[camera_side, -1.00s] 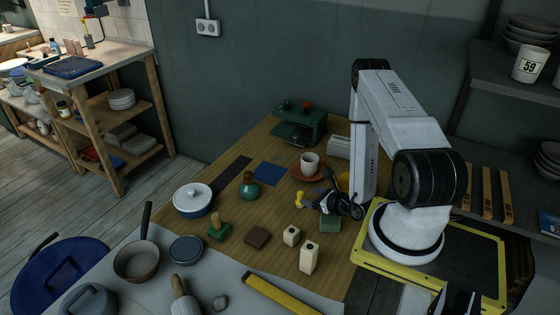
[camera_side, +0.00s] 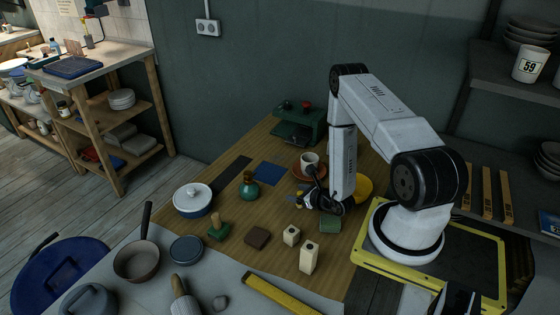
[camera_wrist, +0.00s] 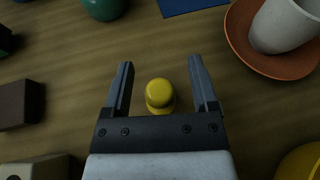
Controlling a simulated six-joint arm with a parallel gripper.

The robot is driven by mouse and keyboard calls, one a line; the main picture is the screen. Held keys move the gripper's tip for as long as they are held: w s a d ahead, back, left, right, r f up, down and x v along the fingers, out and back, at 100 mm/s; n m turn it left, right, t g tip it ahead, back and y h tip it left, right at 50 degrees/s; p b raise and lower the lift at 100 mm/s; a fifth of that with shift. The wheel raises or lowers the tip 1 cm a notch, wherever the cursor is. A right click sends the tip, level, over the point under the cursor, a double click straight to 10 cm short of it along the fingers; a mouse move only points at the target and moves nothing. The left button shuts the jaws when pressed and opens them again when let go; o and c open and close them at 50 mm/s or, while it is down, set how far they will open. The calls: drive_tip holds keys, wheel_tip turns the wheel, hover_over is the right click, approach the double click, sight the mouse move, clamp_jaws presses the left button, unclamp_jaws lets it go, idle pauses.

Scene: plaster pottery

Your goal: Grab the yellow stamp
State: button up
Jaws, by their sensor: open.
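The yellow stamp (camera_wrist: 159,94) stands on the wooden table, its round knob seen from above in the wrist view. It lies between the two open fingers of my gripper (camera_wrist: 161,82), with a gap on each side. In the side view the stamp (camera_side: 299,197) is mostly hidden behind my gripper (camera_side: 308,197), with only a small yellow part showing. The gripper is low over the table and holds nothing.
A white cup (camera_wrist: 285,25) on an orange saucer (camera_wrist: 240,40) stands to the right in the wrist view. A yellow round thing (camera_side: 364,188) lies behind my arm.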

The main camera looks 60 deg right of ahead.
drive_tip(key=shift+w+d+f, duration=0.1)
drive_tip(key=shift+w, duration=0.2)
clamp_jaws()
idle(0.4)
